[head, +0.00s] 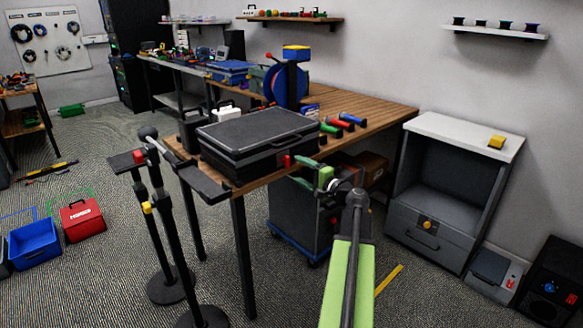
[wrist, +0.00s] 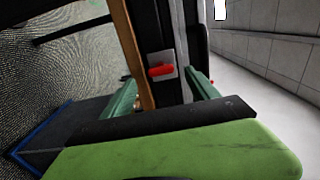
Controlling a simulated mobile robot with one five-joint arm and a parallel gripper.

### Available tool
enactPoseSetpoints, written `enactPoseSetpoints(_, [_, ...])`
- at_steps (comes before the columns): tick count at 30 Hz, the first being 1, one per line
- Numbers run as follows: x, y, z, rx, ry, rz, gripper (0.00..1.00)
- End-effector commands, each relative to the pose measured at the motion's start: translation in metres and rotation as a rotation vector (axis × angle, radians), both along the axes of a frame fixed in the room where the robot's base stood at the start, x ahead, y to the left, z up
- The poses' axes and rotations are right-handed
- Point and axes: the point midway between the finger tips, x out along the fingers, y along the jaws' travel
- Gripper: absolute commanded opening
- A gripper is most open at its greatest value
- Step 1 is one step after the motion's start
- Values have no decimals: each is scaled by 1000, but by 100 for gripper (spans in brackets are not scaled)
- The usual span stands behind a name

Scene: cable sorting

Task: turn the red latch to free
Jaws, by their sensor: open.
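The red latch (head: 287,160) sits on the front face of a closed black case (head: 258,128) on the wooden table. In the wrist view the red latch (wrist: 161,70) is a short red handle on a pale metal plate, lying crosswise in the picture. My gripper (head: 328,182) is in front of the case and to the right of the latch in the head view. In the wrist view my gripper (wrist: 163,94) is open, with its green fingers apart on either side of the latch and nothing between them. No contact with the latch shows.
The wooden table (head: 385,108) holds coloured rolls (head: 346,119) right of the case. A grey cart (head: 297,220) stands under the table, below my gripper. A black stand (head: 160,215) is close to the case's left. A grey cabinet (head: 425,230) is at right.

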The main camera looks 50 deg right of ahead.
Motion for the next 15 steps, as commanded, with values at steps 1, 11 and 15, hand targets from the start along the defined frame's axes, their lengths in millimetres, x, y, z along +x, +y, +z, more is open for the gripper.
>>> enactPoseSetpoints(1, [-18,3,0,0,0,-4,69])
enactPoseSetpoints(11, [-98,8,0,0,0,-3,69])
enactPoseSetpoints(15, [-113,9,0,0,-1,-1,69])
